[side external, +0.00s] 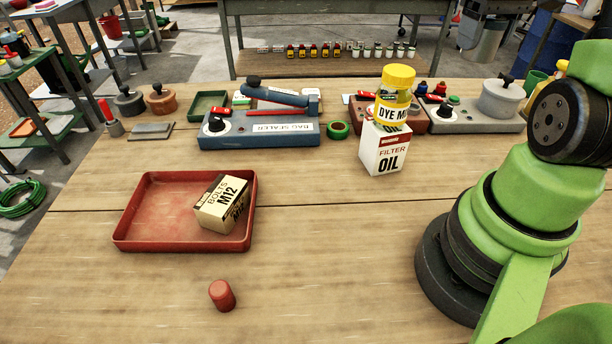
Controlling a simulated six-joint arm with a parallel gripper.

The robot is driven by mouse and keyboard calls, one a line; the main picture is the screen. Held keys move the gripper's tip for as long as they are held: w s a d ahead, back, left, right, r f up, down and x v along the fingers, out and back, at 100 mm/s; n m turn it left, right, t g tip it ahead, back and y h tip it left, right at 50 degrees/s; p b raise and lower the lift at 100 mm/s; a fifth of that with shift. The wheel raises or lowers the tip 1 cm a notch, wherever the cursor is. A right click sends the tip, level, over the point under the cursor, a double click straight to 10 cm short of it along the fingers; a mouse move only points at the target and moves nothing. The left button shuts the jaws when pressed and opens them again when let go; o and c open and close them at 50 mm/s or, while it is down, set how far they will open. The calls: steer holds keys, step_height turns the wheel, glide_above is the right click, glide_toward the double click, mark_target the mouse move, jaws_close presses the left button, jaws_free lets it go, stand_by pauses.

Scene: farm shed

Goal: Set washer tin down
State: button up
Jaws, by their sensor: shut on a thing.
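I see no tin labelled as washers in this view. My gripper is out of the picture; only green parts of my arm show at the right, so what it holds is hidden. A red tray (150,215) with low walls lies on the wooden bench at the left. A cream box marked BOLTS M12 (222,203) sits in the right part of the tray, turned at an angle. The tray's left part is bare.
A small red cylinder (222,295) stands in front of the tray. A yellow-lidded jar marked DYE M (396,92) appears to stand on a white oil filter box (384,152). A blue bag sealer (260,130) is behind. The bench middle is clear.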

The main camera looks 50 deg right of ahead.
step_height(320, 180, up, 6)
steer(key=shift+r, duration=0.15)
steer(key=w+a+n, duration=0.9)
steer(key=w+a, duration=0.2)
steer(key=w, duration=0.2)
steer(key=w+a+n, duration=0.4)
steer(key=a+n, duration=0.4)
steer(key=a, duration=0.7)
steer(key=f, duration=2.8)
steer(key=shift+d+f, duration=0.1)
steer(key=shift+d, duration=0.2)
steer(key=shift+f, duration=0.1)
steer(key=o, duration=1)
